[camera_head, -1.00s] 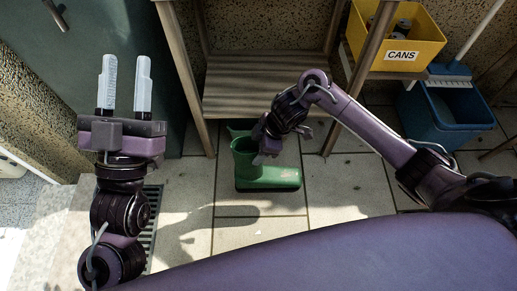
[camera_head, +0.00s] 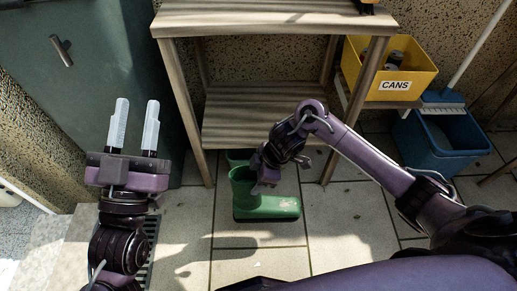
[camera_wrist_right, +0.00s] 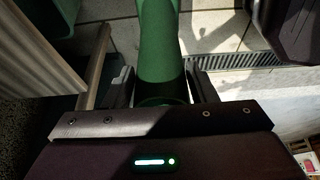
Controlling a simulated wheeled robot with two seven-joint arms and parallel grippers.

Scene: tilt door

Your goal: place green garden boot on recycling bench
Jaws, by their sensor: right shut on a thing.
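The green garden boot (camera_head: 268,206) stands upright on the floor tiles in front of the wooden bench (camera_head: 262,22). In the right wrist view the green boot (camera_wrist_right: 160,55) lies between the two fingers of my right gripper (camera_wrist_right: 162,88).
The bench has a slatted top and a lower shelf (camera_head: 255,105). A yellow CANS bin (camera_head: 410,68) stands at the right, with a blue bucket (camera_head: 440,140) and a brush below it. A dark green door (camera_head: 90,60) with a handle is at the left.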

